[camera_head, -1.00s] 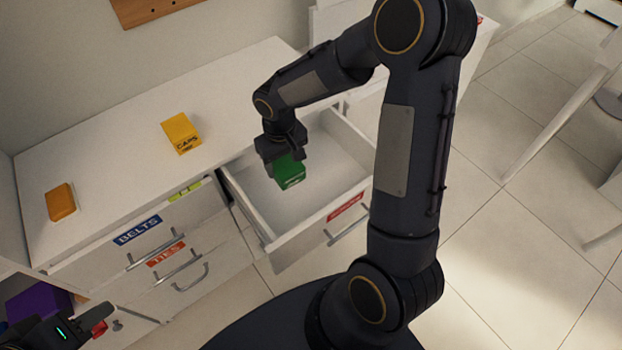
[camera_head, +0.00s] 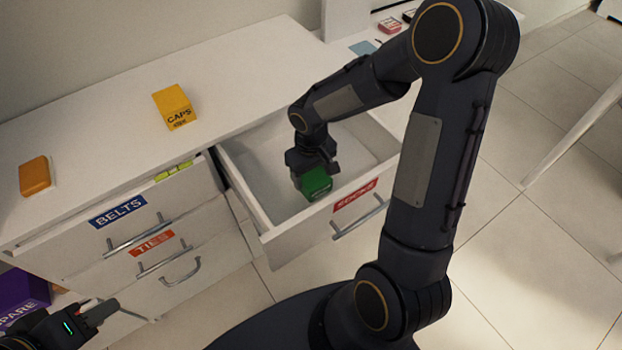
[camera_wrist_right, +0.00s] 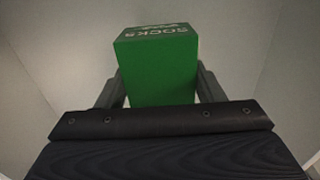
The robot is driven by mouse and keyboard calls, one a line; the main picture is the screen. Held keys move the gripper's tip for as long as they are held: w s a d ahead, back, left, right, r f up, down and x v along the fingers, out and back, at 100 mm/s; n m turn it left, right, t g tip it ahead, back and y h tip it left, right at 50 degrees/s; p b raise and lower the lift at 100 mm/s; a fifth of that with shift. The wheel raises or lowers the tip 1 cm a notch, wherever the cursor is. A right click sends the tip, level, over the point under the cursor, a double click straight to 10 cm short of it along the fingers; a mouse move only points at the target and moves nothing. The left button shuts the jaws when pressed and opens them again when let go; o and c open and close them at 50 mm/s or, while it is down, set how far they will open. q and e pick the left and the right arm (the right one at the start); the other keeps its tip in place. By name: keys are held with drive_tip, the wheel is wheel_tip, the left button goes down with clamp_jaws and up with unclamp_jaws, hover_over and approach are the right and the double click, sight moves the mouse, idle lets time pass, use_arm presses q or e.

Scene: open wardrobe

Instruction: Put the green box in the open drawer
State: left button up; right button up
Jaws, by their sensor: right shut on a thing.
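The green box (camera_head: 316,184) is between the fingers of my right gripper (camera_head: 312,170), inside the outline of the open drawer (camera_head: 262,212) labelled SOCKS. In the right wrist view the green box (camera_wrist_right: 157,68), with SOCKS lettering on its top edge, sits between both fingers, with pale drawer walls around it. My right gripper is shut on it. I cannot tell whether the box touches the drawer floor. My left gripper (camera_head: 100,312) is at the lower left, away from the drawer, and its jaw opening is unclear.
A yellow CAPS box (camera_head: 174,106) and an orange box (camera_head: 35,176) stand on the white cabinet top (camera_head: 110,130). The BELTS drawer (camera_head: 118,211) is slightly open, with yellow-green things inside. A purple box (camera_head: 22,296) is at the lower left.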

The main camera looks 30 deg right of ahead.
wheel_tip(320, 180, down, 2)
drive_tip(key=shift+f, duration=0.1)
drive_tip(key=shift+f+b, duration=0.25)
drive_tip(key=shift+b, duration=0.15)
drive_tip(key=o, duration=1)
drive_tip(key=shift+r, duration=0.1)
